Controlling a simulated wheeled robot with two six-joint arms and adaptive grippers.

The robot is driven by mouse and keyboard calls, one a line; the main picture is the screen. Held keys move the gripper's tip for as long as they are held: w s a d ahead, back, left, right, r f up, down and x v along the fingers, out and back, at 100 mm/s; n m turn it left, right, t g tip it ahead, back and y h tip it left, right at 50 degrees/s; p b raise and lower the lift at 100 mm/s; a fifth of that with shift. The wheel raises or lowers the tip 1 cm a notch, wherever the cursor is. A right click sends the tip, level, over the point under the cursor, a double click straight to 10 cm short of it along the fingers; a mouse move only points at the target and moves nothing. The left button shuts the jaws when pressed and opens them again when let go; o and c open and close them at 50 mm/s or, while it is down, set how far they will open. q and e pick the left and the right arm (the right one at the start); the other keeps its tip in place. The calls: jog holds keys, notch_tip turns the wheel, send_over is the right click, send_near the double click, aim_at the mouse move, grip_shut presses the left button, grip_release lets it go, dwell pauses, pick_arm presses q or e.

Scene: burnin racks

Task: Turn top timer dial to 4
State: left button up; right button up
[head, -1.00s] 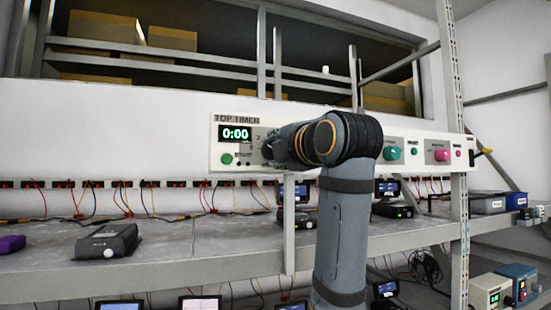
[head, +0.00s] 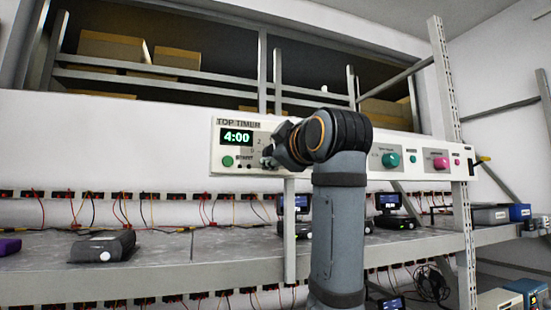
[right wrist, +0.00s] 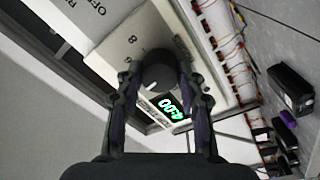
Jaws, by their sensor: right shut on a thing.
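The top timer panel (head: 218,160) is a white plate on the wall strip, labelled TOP TIMER. Its green display (head: 237,137) reads 4:00, and a green button (head: 227,161) sits below it. My right gripper (head: 268,157) reaches the panel just right of the display, and its wrist hides most of the dial and scale in the head view. In the right wrist view the dark round timer dial (right wrist: 158,72) sits between the two fingers of my right gripper (right wrist: 160,80), which are shut on it. My left gripper is in neither view.
Right of my arm, the strip carries a teal knob (head: 390,160) and a pink knob (head: 440,163). Below is a grey shelf (head: 170,262) with a black device (head: 103,246) and cables. Cardboard boxes (head: 112,47) stand on the rack above. A metal upright (head: 290,240) stands below the panel.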

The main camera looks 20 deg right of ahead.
jog(key=shift+f+m, duration=0.25)
jog(key=shift+m, duration=0.45)
jog(key=shift+w, duration=0.1)
jog(key=o, duration=1.2)
jog(key=shift+r+m, duration=0.15)
jog(key=shift+m, duration=0.15)
jog(key=s, duration=0.8)
jog(key=s+f, duration=0.1)
jog(key=s, duration=0.3)
jog(key=shift+s+d, duration=0.1)
jog(key=shift+d, duration=0.2)
